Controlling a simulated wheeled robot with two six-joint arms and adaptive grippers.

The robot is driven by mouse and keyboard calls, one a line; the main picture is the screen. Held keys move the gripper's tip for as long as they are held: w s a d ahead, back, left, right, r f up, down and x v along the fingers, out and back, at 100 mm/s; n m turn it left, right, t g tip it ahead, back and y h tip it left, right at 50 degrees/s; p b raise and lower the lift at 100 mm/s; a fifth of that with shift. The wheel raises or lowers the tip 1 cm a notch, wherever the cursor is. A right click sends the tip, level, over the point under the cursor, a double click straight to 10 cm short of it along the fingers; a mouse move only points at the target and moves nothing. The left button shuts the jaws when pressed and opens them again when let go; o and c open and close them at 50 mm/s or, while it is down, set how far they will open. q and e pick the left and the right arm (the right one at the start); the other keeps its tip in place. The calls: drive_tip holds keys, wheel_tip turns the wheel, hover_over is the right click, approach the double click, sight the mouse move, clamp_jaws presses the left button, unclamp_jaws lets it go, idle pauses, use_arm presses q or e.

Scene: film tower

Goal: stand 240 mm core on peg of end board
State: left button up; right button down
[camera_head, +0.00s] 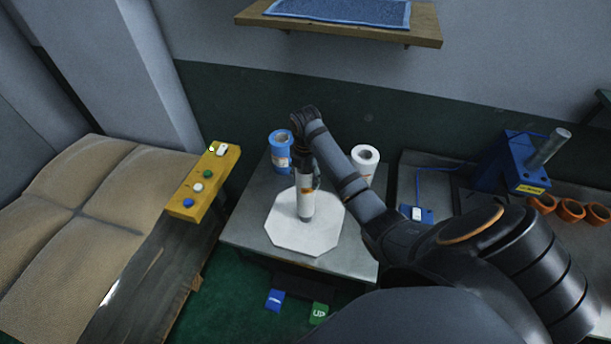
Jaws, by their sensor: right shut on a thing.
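My right gripper (303,163) points down over the steel table and is shut on the upper part of a pale cylinder, which I take to be the core (306,197). The core is near upright, with an orange mark and a darker lower end. It is over the middle of the white eight-sided end board (283,236), which lies flat on the table. The peg cannot be seen; the core covers the middle of the board. I cannot tell whether the core's lower end touches the board. My left gripper is not in view.
A blue roll (279,158) and a white roll (365,160) stand at the table's back. A yellow button panel (202,184) is at left. A blue device (510,165) and orange rings (571,210) are at right. A wooden shelf (425,30) hangs above.

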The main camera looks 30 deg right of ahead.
drive_tip(key=shift+f, duration=1)
drive_tip(key=shift+f+b, duration=0.35)
drive_tip(key=shift+b, duration=0.05)
drive_tip(key=shift+f+b, duration=0.3)
drive_tip(key=shift+f, duration=0.85)
idle(0.4)
drive_tip(key=shift+c, duration=1.5)
unclamp_jaws()
